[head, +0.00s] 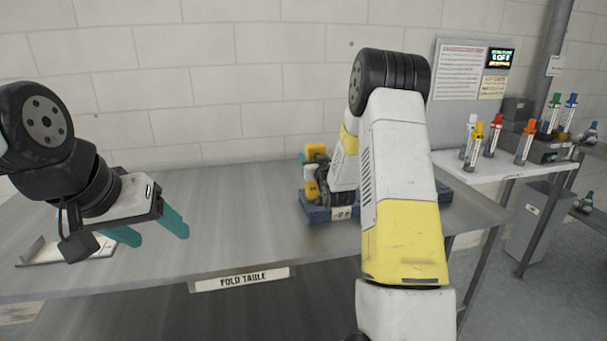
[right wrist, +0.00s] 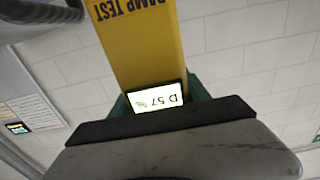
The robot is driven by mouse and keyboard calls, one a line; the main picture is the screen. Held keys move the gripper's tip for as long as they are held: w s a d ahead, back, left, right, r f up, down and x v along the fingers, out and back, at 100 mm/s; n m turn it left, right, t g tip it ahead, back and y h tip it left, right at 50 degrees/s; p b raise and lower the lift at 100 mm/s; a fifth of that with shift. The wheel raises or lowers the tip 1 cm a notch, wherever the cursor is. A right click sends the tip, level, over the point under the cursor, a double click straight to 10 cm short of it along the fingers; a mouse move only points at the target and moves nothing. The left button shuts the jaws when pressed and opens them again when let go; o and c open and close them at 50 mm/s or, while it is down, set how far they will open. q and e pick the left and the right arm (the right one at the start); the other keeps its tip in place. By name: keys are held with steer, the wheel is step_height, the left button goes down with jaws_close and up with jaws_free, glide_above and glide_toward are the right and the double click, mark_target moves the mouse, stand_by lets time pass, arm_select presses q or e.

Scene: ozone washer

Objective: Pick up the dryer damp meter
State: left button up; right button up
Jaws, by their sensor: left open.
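The dryer damp meter (right wrist: 140,50) is a yellow body lettered "DAMP TEST", with a lit display reading D 57%. It fills the middle of the right wrist view, close to the palm. My right gripper (right wrist: 160,98) has teal fingers against both sides of it and appears shut on it. My left gripper (head: 152,229) is open and empty above the left part of the table.
The grey fold table (head: 235,205) is clear in the middle. A pale flat tray (head: 40,258) lies under my left gripper. At right, a white side table (head: 480,166) holds several colour-capped bottles (head: 493,135). My right arm hides part of the blue tray.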

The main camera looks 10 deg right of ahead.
jaws_close()
